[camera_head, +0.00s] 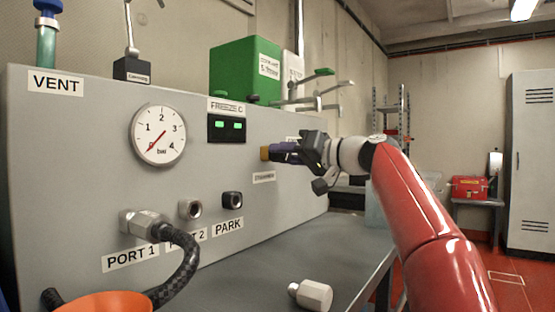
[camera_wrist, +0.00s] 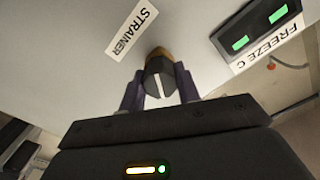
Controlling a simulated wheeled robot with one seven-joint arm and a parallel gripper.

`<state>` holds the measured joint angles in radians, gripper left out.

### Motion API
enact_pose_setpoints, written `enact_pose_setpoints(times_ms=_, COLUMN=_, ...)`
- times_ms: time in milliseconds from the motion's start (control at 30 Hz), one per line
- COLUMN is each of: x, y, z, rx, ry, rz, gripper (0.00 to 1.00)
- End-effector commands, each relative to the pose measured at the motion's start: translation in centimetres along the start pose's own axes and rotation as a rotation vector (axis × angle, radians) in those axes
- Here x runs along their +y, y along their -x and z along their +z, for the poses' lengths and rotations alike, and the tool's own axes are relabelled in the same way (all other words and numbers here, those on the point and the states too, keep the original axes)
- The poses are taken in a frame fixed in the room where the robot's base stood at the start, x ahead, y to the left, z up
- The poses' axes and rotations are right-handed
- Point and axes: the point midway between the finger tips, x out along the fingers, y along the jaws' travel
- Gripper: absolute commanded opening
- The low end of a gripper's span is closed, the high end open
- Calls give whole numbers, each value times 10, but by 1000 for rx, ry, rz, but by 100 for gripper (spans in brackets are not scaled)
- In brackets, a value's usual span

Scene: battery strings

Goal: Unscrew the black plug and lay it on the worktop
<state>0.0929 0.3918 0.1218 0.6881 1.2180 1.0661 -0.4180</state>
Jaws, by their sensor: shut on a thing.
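The black plug (camera_wrist: 159,82) is dark with a white line across it. It sits in a brass-coloured fitting (camera_head: 265,153) on the grey panel, by the STRAINER label (camera_wrist: 131,30). My gripper (camera_head: 280,153) reaches the panel from the right. Its two fingers stand on either side of the plug in the wrist view (camera_wrist: 160,88) and are shut on it. In the head view the fingers hide the plug. The grey worktop (camera_head: 255,275) lies below the panel.
A silver hex cap (camera_head: 313,294) lies on the worktop near the front. A black braided hose (camera_head: 184,270) runs from PORT 1. Open PORT 2 (camera_head: 190,209) and a dark PARK fitting (camera_head: 232,199) are on the panel. The worktop between cap and panel looks clear.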

Motion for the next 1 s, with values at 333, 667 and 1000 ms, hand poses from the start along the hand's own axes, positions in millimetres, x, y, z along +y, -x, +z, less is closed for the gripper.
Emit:
enact_pose_setpoints(times_ms=333, x=0, y=0, z=0, rx=-1, ry=33, rz=0, gripper=0)
enact_pose_setpoints(times_ms=667, x=1, y=1, z=1, rx=0, ry=450, rz=-1, gripper=0)
enact_pose_setpoints(times_ms=1000, x=0, y=1, z=0, rx=-1, ry=519, rz=0, gripper=0)
